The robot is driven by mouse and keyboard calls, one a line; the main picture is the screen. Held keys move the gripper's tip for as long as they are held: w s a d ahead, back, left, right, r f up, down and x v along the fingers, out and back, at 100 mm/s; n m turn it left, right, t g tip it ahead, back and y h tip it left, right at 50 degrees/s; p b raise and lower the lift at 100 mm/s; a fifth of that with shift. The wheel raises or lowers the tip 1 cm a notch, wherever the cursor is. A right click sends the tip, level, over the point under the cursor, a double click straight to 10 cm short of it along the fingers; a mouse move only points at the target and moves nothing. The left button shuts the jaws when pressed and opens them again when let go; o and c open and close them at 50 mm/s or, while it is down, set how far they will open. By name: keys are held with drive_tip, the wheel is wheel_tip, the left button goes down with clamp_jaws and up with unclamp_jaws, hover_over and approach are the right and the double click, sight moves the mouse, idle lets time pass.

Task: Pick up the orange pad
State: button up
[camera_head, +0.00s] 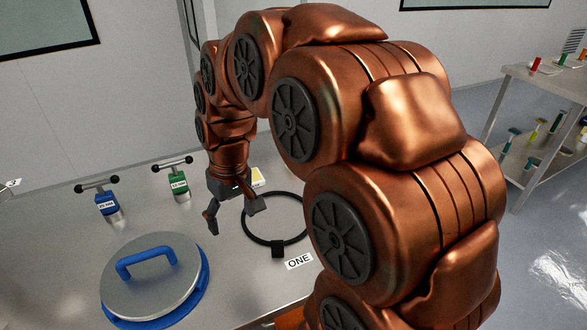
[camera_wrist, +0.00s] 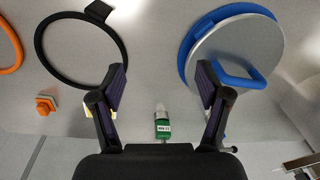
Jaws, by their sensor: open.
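A small stepped orange block (camera_wrist: 46,104), which looks like the orange pad, sits on the grey table at the left of the wrist view. In the head view it does not show; my arm covers that part of the table. My gripper (camera_head: 235,214) is open and empty above the table, between the round lid and the black ring. In the wrist view, my gripper (camera_wrist: 161,85) has its fingers wide apart, and the orange block lies outside them, left of the left finger.
A lid with a blue handle (camera_head: 150,277) lies left, and a black ring (camera_head: 247,231) lies right. Green (camera_head: 178,182) and blue (camera_head: 106,205) valve-like tools stand behind. A yellow piece (camera_head: 257,177) is near my gripper. An orange ring (camera_wrist: 12,62) is at the wrist view's left edge.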

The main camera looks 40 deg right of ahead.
drive_tip(key=w+d+f+t+b, duration=0.1)
drive_tip(key=w+d+f+b, duration=0.1)
drive_tip(key=w+d, duration=0.7)
drive_tip(key=w+d+f+m+t+h+b, duration=0.1)
drive_tip(key=w+d+f, duration=0.15)
drive_tip(key=d, duration=0.65)
drive_tip(key=w+d+f+m+t+b, duration=0.1)
drive_tip(key=w+d+f, duration=0.15)
drive_tip(key=d, duration=0.65)
drive_tip(key=w+d+f+m+t+h+b, duration=0.1)
drive_tip(key=w+d+f, duration=0.15)
drive_tip(key=d, duration=0.65)
drive_tip(key=shift+p+x, duration=1)
drive_tip(key=shift+x, duration=2.6)
drive_tip(key=shift+w+d, duration=0.1)
drive_tip(key=shift+d, duration=0.05)
drive_tip(key=shift+c, duration=0.2)
drive_tip(key=c, duration=1.2)
